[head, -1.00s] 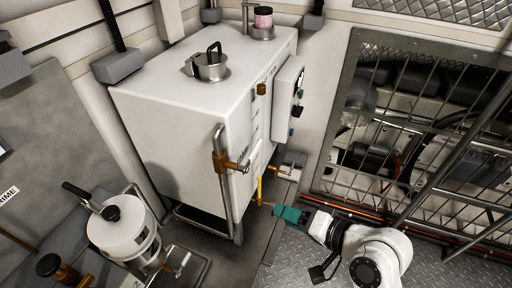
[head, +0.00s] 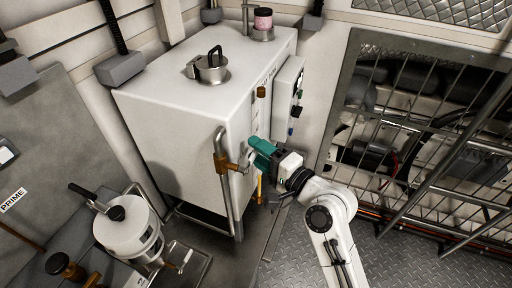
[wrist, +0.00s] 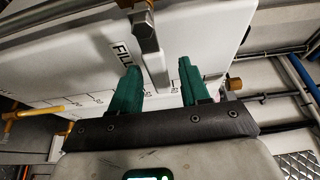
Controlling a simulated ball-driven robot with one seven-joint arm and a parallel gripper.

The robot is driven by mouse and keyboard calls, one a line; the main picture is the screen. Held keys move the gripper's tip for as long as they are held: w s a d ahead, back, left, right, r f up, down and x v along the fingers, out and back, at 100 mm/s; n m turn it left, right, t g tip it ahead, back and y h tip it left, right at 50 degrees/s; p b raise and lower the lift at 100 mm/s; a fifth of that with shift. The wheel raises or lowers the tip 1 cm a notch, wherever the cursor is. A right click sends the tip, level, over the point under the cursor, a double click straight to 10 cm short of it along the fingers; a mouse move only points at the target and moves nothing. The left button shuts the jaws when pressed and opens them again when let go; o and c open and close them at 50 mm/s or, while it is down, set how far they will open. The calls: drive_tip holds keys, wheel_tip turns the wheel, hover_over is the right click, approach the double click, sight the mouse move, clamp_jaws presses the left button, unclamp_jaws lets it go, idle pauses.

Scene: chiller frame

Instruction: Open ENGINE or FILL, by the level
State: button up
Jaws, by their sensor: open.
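The white tank (head: 175,120) stands in the middle of the head view. A brass valve (head: 222,161) with a pale metal lever sits on a pipe at its front corner. My gripper (head: 256,150), with green fingers, is at that lever. In the wrist view the gripper (wrist: 160,88) is open, and the grey metal lever (wrist: 151,52) reaches down between its fingers; I cannot tell whether they touch. A FILL label (wrist: 124,52) is left of the lever. Scale marks (wrist: 75,102) run along the tank face; no level can be read. A yellow handle (wrist: 22,115) is at far left.
A barred guard (head: 420,130) stands at the right. A grey control box (head: 287,98) is fixed to the tank's side. A white canister (head: 128,225) with a black handle is at lower left. Open checker-plate floor (head: 290,250) lies in front.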

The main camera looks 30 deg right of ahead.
drive_tip(key=shift+w+a, duration=0.2)
drive_tip(key=shift+w, duration=0.25)
clamp_jaws()
idle(0.4)
